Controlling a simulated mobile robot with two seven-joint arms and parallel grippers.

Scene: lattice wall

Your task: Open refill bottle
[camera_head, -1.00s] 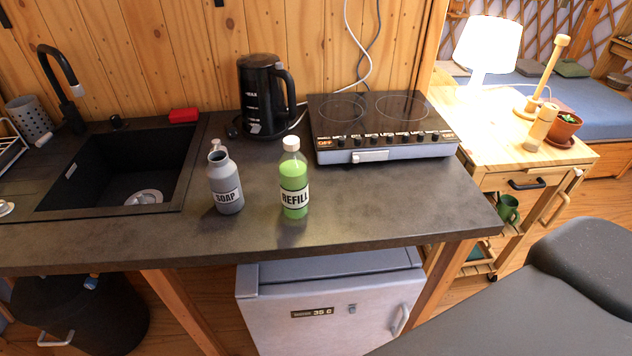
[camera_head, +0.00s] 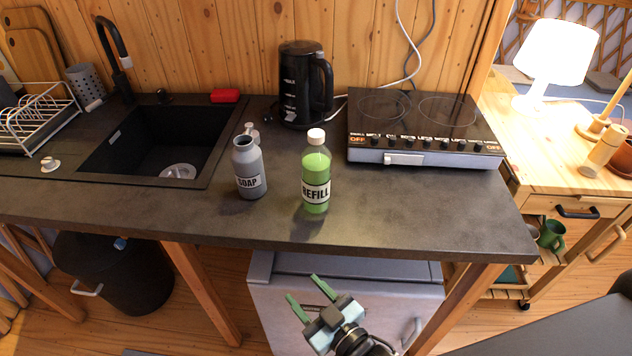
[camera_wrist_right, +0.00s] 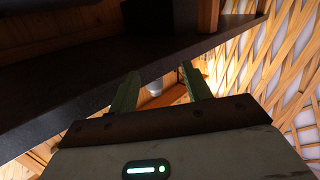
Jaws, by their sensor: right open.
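The refill bottle (camera_head: 316,177) is clear with green liquid and a "REFILL" label. It stands upright on the dark counter with its white cap (camera_head: 316,137) on. The grey soap bottle (camera_head: 248,170) stands just left of it, with an open-looking neck and a pump head (camera_head: 250,131) showing behind. My right gripper (camera_head: 310,297) is open and empty, below the counter's front edge and in front of the fridge, apart from the bottle. Its two green fingers also show in the right wrist view (camera_wrist_right: 158,90), spread apart under the dark counter edge. My left gripper is not in view.
A black kettle (camera_head: 304,85) and a two-plate hob (camera_head: 425,125) stand behind the bottles. A sink (camera_head: 150,145) is to the left, with a red sponge (camera_head: 225,96) at its back. The counter front edge (camera_head: 330,248) lies between my right gripper and the bottles.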

